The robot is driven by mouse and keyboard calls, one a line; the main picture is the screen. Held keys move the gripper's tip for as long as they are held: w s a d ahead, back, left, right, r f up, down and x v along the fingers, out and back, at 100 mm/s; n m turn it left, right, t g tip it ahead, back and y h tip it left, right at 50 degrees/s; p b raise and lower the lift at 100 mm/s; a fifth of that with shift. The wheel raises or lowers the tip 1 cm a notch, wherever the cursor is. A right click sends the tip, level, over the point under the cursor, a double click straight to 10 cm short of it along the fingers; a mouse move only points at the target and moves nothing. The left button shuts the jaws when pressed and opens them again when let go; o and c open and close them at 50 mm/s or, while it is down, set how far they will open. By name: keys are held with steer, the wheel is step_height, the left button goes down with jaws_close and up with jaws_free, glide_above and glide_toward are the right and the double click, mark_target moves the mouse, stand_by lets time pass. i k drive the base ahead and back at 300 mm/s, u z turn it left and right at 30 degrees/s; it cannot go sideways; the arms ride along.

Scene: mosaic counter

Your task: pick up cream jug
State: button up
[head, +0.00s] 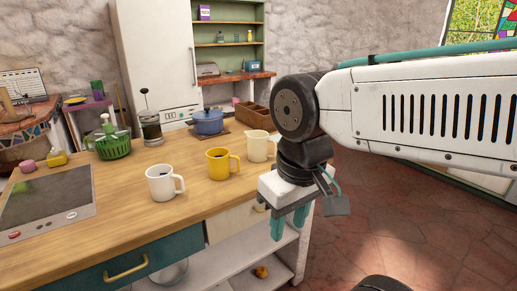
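The cream jug (257,146) stands upright on the wooden counter (130,198) near its right end, with its handle to the right. My gripper (289,223) points down at the counter's right edge, to the right of the jug and nearer to the camera. Its two teal fingers are apart, and nothing shows between them. The gripper does not touch the jug.
A yellow mug (219,163) and a white mug (162,183) stand to the jug's left, nearer the camera. A blue pot (208,123) and a wooden box (257,116) are behind it. A hob (45,204) is at left.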

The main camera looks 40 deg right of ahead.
mark_target(257, 140)
steer(key=k, duration=0.65)
steer(key=u, duration=0.4)
steer(key=i, duration=1.75)
steer(key=z, duration=0.55)
